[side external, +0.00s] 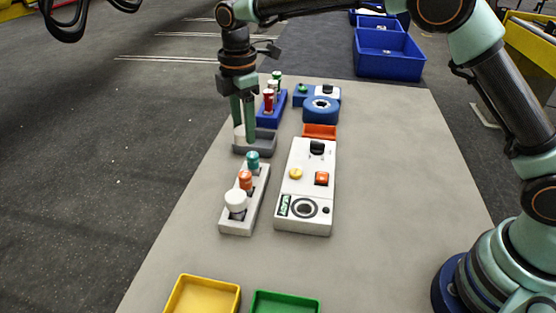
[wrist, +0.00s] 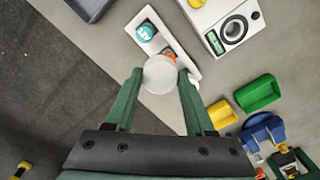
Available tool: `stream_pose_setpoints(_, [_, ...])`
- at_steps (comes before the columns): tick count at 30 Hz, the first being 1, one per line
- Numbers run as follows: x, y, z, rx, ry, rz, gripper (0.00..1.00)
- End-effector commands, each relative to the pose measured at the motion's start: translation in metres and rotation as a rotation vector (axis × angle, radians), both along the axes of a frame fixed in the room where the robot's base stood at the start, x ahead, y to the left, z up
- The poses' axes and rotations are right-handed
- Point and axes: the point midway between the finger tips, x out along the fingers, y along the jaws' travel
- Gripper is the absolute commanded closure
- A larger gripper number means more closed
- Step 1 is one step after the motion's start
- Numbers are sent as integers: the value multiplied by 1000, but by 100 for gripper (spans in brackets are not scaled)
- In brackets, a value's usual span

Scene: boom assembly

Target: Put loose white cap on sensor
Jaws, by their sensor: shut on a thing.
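My gripper (side external: 243,138) points down at the grey tray (side external: 267,147) behind the white rack. In the wrist view my gripper (wrist: 160,78) is shut on a round white cap (wrist: 160,75), between its two green fingers. In the side view the fingers mostly hide this cap. The white rack (side external: 229,226) holds a teal-topped piece (side external: 253,159), an orange-topped piece (side external: 245,179) and a white-topped piece (side external: 235,197) on a dark stem. I cannot tell which piece is the sensor.
A white control box (side external: 293,205) with knob and buttons stands right of the rack. A blue rack (side external: 272,116) with red, white and green pieces is behind. Yellow (side external: 202,296) and green (side external: 285,303) trays sit in front. Table between rack and trays is clear.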

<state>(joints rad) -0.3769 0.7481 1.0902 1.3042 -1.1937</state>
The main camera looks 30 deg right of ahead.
Motion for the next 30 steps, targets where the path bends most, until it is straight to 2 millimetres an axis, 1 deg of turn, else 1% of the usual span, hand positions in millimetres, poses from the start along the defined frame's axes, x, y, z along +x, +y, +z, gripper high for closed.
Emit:
stream_pose_setpoints(1, [10, -10, -5, 0, 1, -4, 97])
stream_pose_setpoints(3, [20, -20, -10, 0, 0, -3, 97])
stream_pose_setpoints(7, [29, -31, -15, 0, 0, 0, 97])
stream_pose_setpoints(13, [30, -33, -25, 0, 1, 2, 97])
stream_pose_setpoints(24, [30, -32, -56, 0, 0, 1, 97])
stream_pose_setpoints(30, [30, -32, -63, 0, 0, 1, 97])
